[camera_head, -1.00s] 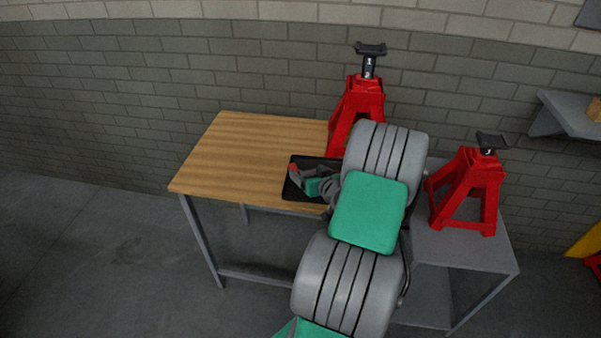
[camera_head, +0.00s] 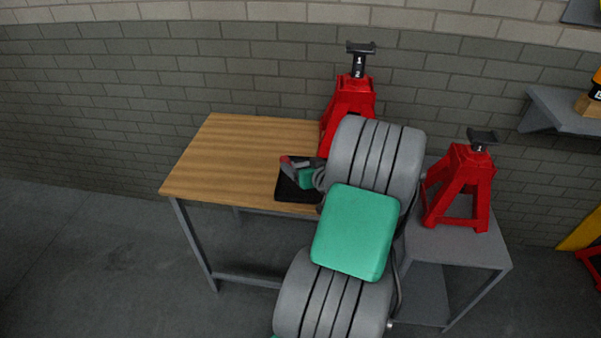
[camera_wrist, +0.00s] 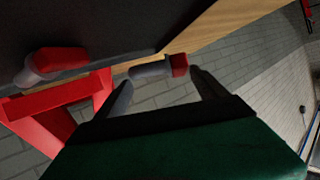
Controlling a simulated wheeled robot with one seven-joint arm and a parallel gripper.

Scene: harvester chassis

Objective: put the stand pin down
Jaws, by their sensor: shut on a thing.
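My gripper (camera_wrist: 162,78) is shut on a stand pin (camera_wrist: 152,69), a grey shaft with a red end, held across between the fingertips. In the head view my gripper (camera_head: 289,168) is over the black tray (camera_head: 292,196) on the wooden table, partly hidden by my arm; the held pin is too small to make out there. In the wrist view a second pin (camera_wrist: 62,59), red and grey, lies on the dark tray surface (camera_wrist: 105,22). I cannot tell whether the held pin touches the tray.
A red jack stand (camera_head: 350,100) stands behind the tray, partly hidden by my arm. Another red jack stand (camera_head: 462,185) is on the grey side table (camera_head: 455,245) at right. The left of the wooden table (camera_head: 230,160) is clear.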

